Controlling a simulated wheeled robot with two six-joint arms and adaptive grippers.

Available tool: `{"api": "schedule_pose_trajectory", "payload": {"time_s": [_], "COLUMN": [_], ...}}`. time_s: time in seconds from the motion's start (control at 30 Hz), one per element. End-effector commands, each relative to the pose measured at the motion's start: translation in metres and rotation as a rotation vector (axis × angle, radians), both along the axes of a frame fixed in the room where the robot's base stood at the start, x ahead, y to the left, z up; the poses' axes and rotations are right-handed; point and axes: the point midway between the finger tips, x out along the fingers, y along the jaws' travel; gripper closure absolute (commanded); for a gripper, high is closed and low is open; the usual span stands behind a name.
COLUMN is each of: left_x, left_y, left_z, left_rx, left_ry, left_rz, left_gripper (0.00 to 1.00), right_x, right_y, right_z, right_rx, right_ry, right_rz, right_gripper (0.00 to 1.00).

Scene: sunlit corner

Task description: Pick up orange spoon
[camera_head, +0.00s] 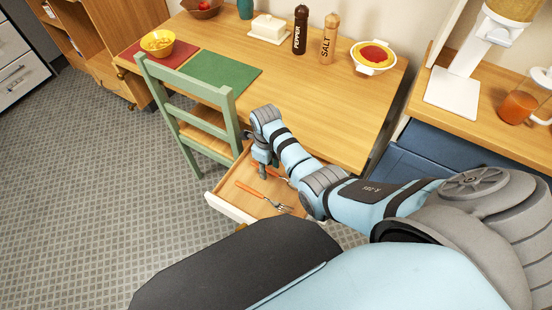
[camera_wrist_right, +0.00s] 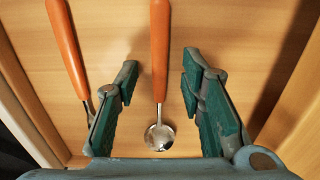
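The orange-handled spoon (camera_wrist_right: 159,60) lies in the open drawer, its round metal bowl toward the bottom of the right wrist view. My right gripper (camera_wrist_right: 160,76) is open, with one green-padded finger on each side of the spoon and gaps between. In the head view my right gripper (camera_head: 263,168) points down over the drawer (camera_head: 229,206), and the arm hides much of the inside. A second orange-handled utensil (camera_wrist_right: 68,45) lies left of the spoon; its head is partly hidden by the left finger. A fork (camera_head: 262,194) shows in the drawer. My left gripper is out of view.
The wooden table (camera_head: 330,115) is above the drawer, with a pepper mill (camera_head: 300,30), salt mill (camera_head: 328,42) and bowls on it. A green chair (camera_head: 190,115) stands close left of the drawer. Drawer walls flank the gripper.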

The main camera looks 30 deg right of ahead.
Motion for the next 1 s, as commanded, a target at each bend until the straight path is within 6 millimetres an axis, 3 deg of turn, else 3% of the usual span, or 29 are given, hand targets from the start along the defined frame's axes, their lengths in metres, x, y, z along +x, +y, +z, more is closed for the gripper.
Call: {"api": "schedule_pose_trajectory", "payload": {"time_s": [0.03,0.27,0.67,0.87,1.0], "left_x": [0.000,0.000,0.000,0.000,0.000], "left_y": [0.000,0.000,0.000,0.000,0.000], "left_z": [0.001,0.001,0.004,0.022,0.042], "left_rx": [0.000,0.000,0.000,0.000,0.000], "left_ry": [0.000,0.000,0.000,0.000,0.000], "left_rz": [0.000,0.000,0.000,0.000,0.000], "left_gripper": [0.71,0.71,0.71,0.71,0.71], "right_x": [0.000,0.000,0.000,0.000,0.001], "right_y": [0.000,0.000,0.000,0.000,0.000], "right_z": [0.001,0.001,0.006,0.041,0.092], "right_rx": [0.000,0.000,-0.001,0.000,0.000], "right_ry": [0.000,0.000,0.001,-0.001,-0.004], "right_rz": [0.000,0.000,0.000,0.000,0.000], "right_gripper": [0.64,1.00,1.00,1.00,1.00]}}
